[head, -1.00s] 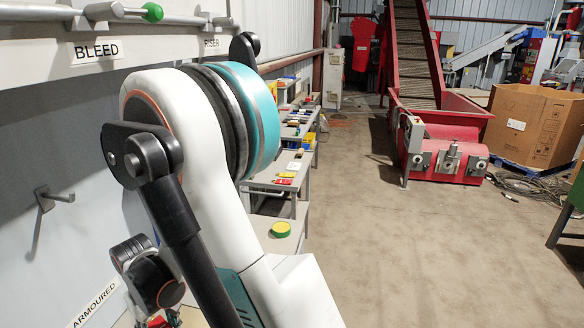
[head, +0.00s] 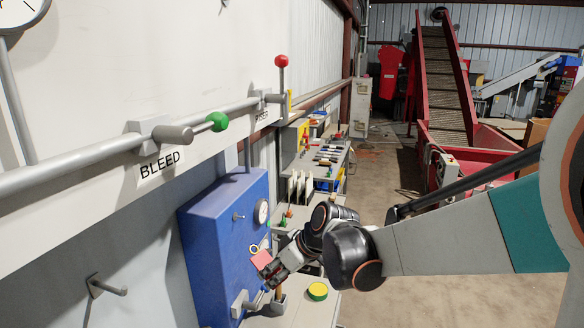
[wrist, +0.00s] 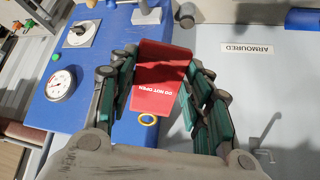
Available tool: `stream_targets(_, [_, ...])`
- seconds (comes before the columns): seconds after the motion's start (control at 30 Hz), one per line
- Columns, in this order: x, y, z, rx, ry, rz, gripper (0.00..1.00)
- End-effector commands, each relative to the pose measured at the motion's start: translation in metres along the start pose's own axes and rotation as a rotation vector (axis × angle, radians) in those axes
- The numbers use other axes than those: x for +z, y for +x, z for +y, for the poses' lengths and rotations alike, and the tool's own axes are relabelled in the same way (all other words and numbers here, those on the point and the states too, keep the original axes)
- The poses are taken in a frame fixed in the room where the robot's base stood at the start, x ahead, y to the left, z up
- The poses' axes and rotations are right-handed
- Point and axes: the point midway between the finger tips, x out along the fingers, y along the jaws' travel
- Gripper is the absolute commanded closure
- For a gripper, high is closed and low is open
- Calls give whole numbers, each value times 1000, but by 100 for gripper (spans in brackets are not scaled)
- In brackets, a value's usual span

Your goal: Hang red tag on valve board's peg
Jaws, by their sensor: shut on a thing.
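My gripper (head: 270,266) is shut on a red tag (head: 261,260), in front of a blue panel (head: 205,240). In the wrist view the tag (wrist: 160,85) lies between both finger pads and reads "DO NOT OPEN" upside down. A yellow ring (wrist: 148,118) shows at the tag's lower edge, over the blue panel. A grey peg (head: 106,287) sticks out of the pale grey board (head: 140,235), left of the blue panel, with nothing on it.
A pipe (head: 85,165) with a green-knobbed lever (head: 217,121) runs above the peg, over the "BLEED" label (head: 160,164). The blue panel carries a gauge (head: 262,212) and protruding fittings. A yellow-green round item (head: 317,291) lies on the bench below. Open floor lies beyond.

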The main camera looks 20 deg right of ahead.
Motion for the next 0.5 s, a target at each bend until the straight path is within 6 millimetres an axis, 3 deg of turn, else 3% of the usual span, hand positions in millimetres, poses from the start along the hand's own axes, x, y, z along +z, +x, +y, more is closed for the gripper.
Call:
stream_targets(0.03, [-23,-27,4,-26,-29,59,68])
stream_targets(0.5, [-191,-215,21,-309,-222,600,68])
